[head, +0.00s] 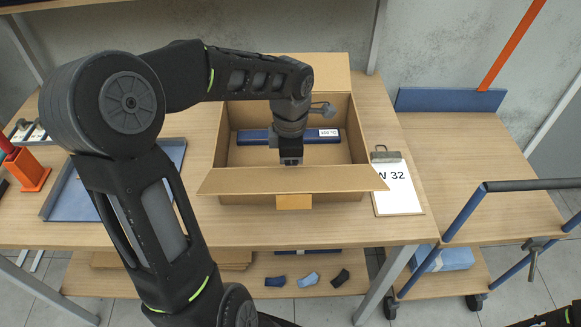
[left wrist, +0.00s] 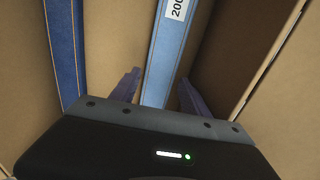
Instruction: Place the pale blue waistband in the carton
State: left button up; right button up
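The open carton (head: 223,160) stands mid-table with its front flap folded out. Inside, a long blue waistband (head: 255,137) lies crosswise, with a white label near its right end. In the left wrist view, a medium-blue labelled waistband (left wrist: 162,65) runs between my fingers, and a darker strip with orange stitching (left wrist: 65,50) lies to its left. I cannot tell for sure which is the pale blue one. My left gripper (head: 290,163) points down inside the carton; its fingers (left wrist: 158,82) are spread, with gaps beside the labelled band.
A clipboard (head: 399,190) marked W 32 lies right of the carton. A blue tray (head: 60,205) and a red-orange holder (head: 32,172) are at left. Small fabric pieces (head: 308,279) lie on the lower shelf. A blue-railed trolley (head: 465,215) stands at right.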

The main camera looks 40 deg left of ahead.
pick_arm(q)
jog(key=shift+r, duration=0.1)
jog(key=shift+r+p, duration=0.75)
jog(key=shift+r, duration=0.15)
notch_tip(320, 180, up, 11)
jog(key=shift+r, duration=0.15)
